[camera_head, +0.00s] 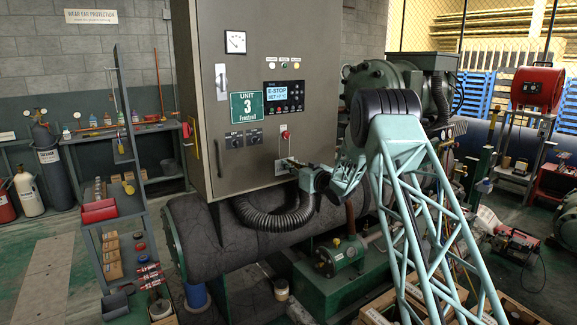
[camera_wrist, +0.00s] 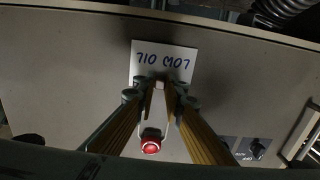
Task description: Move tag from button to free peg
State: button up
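In the wrist view, a white tag (camera_wrist: 164,62) lies against the cabinet door, its handwritten "LOW OIL" upside down. A thin pale loop runs from the tag's side toward the red button (camera_wrist: 150,146) and seems to pass around it. In the head view, the red button (camera_head: 285,134) is on the door, with the white tag (camera_head: 281,169) below it. My gripper (camera_wrist: 160,87) reaches the tag's button-side edge, its yellow-padded fingers on either side of a small pale piece. I cannot tell whether they press on it. I cannot make out a free peg.
The grey cabinet (camera_head: 215,110) carries a display (camera_head: 283,96), a green unit sign (camera_head: 247,107) and rotary switches (camera_head: 234,141). A ribbed black hose (camera_head: 275,219) hangs below the door, near my arm. A cluttered shelf (camera_head: 113,215) stands to the left.

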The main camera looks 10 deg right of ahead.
aim_at(284, 155)
jog(key=shift+r, duration=0.2)
jog(key=shift+c, duration=0.2)
jog(key=shift+r+p, duration=0.35)
jog(key=shift+r, duration=0.8)
jog(key=shift+r, duration=0.25)
jog(key=shift+s, duration=0.1)
jog(key=b+v, duration=0.2)
jog(key=v, duration=0.6)
jog(key=shift+s+d, duration=0.15)
dwell(1.0)
dwell(0.3)
jog(key=s+f+m+h, duration=0.2)
jog(key=s+f, duration=0.3)
jog(key=s, duration=0.5)
jog(key=s+a+f+m+t+h, duration=0.1)
jog(key=s+f+m+h, duration=0.2)
jog(key=s, duration=0.7)
jog(key=f+h, duration=0.2)
jog(key=shift+s+a+t+h, duration=0.2)
jog(key=shift+a+t+h, duration=0.1)
